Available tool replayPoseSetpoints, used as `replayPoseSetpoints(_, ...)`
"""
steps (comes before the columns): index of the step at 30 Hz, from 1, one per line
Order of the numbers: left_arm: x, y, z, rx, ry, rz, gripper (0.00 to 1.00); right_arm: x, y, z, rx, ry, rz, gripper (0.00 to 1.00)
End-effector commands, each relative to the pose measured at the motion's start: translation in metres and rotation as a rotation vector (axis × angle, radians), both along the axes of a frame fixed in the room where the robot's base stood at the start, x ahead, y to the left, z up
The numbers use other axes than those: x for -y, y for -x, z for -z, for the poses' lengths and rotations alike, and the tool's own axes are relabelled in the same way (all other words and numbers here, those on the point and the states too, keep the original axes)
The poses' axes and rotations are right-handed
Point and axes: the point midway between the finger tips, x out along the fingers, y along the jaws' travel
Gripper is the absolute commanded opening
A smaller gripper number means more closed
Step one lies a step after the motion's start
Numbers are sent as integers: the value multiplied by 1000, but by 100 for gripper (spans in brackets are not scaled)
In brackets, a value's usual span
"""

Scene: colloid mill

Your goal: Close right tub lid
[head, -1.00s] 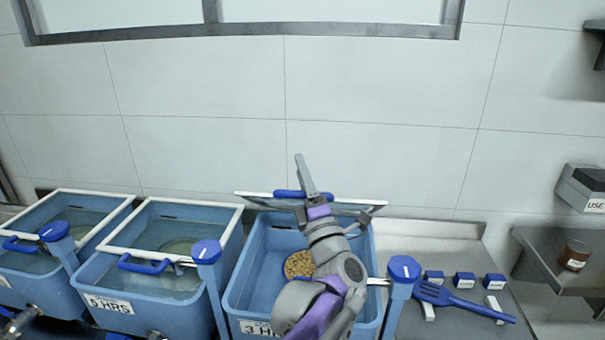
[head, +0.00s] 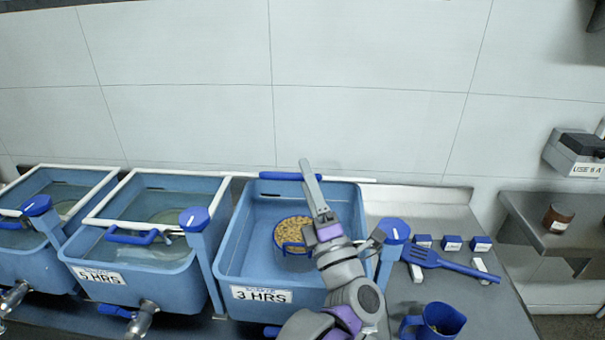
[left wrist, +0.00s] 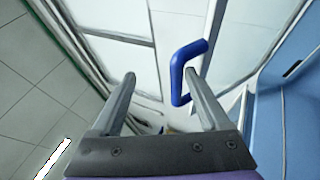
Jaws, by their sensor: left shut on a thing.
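The right tub (head: 225,265), blue and labelled 3 HRS, stands open in the head view. A yellow-brown round mass (head: 292,232) lies inside it. Its lid (head: 345,180) shows nearly edge-on as a thin white bar along the back rim, with a blue handle (head: 282,176). My left gripper (head: 308,178) is above the tub's back right part, beside the handle. The fingers hide part of the contact. My right gripper is out of view.
Two more blue tubs with white-framed lids (head: 160,205) stand left. A blue-capped post (head: 391,232) is close right of my arm. A blue slotted spatula (head: 445,262), small blue-and-white blocks and a blue mug (head: 433,322) are on the right counter. A wall stands behind.

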Motion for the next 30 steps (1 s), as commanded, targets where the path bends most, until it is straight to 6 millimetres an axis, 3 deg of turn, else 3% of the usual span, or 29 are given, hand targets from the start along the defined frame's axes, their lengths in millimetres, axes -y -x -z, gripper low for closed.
replayPoseSetpoints(8, 2, 3, 0, 6, -3, 2, 52, 0, 0, 1, 0, 0, 0, 0)
replayPoseSetpoints(30, 21, 36, 35, 1, -1, 1, 52, 0, 3, 21, -7, 0, 0, 0)
